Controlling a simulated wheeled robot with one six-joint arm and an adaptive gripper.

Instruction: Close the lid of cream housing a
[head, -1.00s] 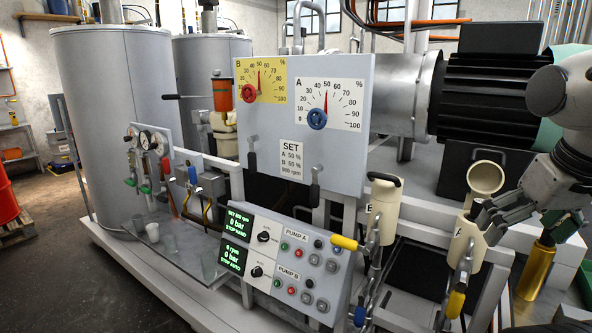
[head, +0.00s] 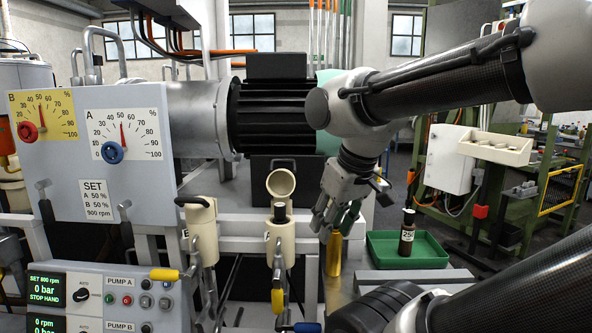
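Cream housing a (head: 281,242) stands upright on the rail in the middle of the head view. Its round cream lid (head: 281,183) is open, tipped up behind the mouth with its hollow underside facing me. A dark-topped part shows in the mouth. My gripper (head: 323,222) points down just right of the housing, apart from the lid, with no object visible in it.
A valve with a yellow handle (head: 164,274) sits below the left housing. A brass cylinder (head: 334,254) stands behind my gripper. The gauge panel (head: 95,190) stands at left.

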